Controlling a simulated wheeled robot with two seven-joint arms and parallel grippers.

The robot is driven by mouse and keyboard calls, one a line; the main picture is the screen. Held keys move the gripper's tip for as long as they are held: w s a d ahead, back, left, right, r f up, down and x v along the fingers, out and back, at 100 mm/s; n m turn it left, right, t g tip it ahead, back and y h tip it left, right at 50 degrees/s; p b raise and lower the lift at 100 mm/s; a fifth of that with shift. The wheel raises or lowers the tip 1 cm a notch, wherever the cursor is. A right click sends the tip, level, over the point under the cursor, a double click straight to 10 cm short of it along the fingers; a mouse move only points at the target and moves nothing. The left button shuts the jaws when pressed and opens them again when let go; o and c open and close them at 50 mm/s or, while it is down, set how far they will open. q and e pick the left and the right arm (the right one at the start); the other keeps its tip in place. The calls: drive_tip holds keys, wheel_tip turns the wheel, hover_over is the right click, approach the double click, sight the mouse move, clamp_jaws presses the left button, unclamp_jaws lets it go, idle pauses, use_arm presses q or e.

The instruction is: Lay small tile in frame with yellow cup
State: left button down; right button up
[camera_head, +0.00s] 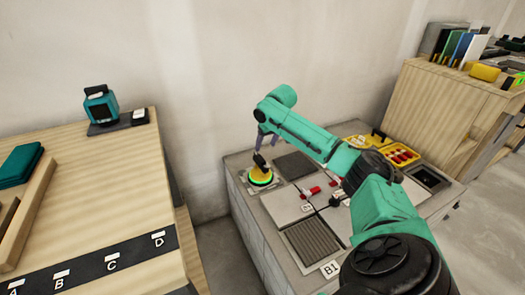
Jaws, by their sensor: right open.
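A round yellow cup with a green rim (260,177) sits at the left end of the tiled block. My right gripper (262,158) is open just above the cup, with its dark fingertips at or close to the cup's top; I cannot tell if they touch. Which piece is the small tile is unclear: a dark square (296,166) lies right of the cup, and a ribbed grey square (312,242) lies at the front by the B1 label. A dark framed opening (427,179) is at the block's right end. My left gripper is not in view.
Pale tiles with red pieces (310,193) lie mid-block, partly behind my right arm. A yellow tray with red items (401,156) stands at the back. A wooden bench (150,245) with labels A to D and a teal device (100,105) is at left.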

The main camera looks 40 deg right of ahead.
sight(261, 159)
drive_tip(key=b+x, duration=0.1)
drive_tip(key=x, duration=0.7)
drive_tip(key=shift+s+b, duration=0.1)
drive_tip(key=shift+b, duration=0.3)
drive_tip(key=b+x, duration=0.1)
drive_tip(key=x, duration=0.2)
drive_tip(key=shift+d+f, duration=0.1)
drive_tip(key=shift+f, duration=0.25)
drive_tip(key=shift+w+f, duration=0.15)
drive_tip(key=shift+w, duration=0.15)
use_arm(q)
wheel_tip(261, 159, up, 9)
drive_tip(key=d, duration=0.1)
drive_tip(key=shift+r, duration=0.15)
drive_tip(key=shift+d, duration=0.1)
use_arm(e)
drive_tip(key=shift+c, duration=0.3)
clamp_jaws()
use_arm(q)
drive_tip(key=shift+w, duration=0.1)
